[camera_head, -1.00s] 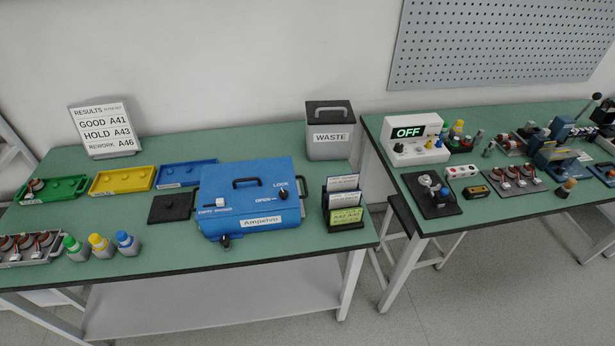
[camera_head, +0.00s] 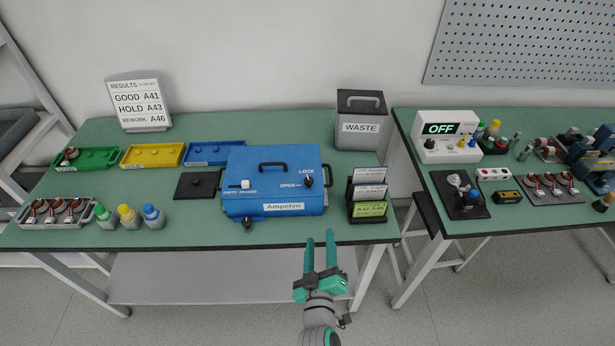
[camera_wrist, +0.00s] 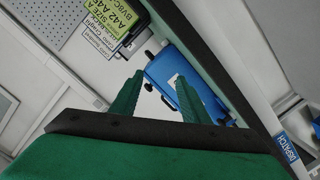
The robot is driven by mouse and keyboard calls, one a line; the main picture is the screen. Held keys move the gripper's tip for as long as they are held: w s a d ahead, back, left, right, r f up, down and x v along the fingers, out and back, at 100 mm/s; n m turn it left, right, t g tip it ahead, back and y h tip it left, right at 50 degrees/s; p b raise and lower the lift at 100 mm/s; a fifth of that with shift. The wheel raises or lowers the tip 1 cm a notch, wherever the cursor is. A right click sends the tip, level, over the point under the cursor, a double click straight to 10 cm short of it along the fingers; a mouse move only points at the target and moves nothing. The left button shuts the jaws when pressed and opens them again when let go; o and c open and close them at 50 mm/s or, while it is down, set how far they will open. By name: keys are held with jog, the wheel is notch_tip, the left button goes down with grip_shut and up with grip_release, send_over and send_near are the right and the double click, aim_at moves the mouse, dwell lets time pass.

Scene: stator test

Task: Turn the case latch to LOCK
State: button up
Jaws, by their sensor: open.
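The blue case (camera_head: 273,160), labelled Ampelvo, sits closed on the left green table. Its black latch (camera_head: 309,181) is on the lid's right side, between the OPEN and LOCK marks; its exact pointing is too small to tell. In the wrist view the case (camera_wrist: 172,72) shows beyond the fingers, tilted, and I cannot make out the latch there. My gripper (camera_head: 320,250) is open and empty, in front of the table's front edge, below and slightly right of the case. Its two green fingers also show in the wrist view (camera_wrist: 158,98).
A black card rack (camera_head: 368,195) stands right of the case, with the waste bin (camera_head: 360,120) behind it. Colored bottles (camera_head: 128,215) and a black plate (camera_head: 197,186) are to the left. A gap separates the second table (camera_head: 470,235). The table strip before the case is mostly clear.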

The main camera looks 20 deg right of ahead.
jog(key=w+d+r+m+g+h, duration=0.2)
jog(key=w+d+r+m+h, duration=0.25)
jog(key=w+d+r, duration=0.4)
notch_tip(320, 180, up, 9)
jog(key=m+g+y, duration=0.7)
jog(key=m+g, duration=0.2)
jog(key=g, duration=0.1)
send_over(308, 180)
jog(key=s+a, duration=0.3)
jog(key=shift+n, duration=0.25)
jog(key=x, duration=0.9)
jog(key=shift+s+a+f, duration=0.1)
jog(key=shift+a+f, duration=0.05)
jog(key=shift+f, duration=0.15)
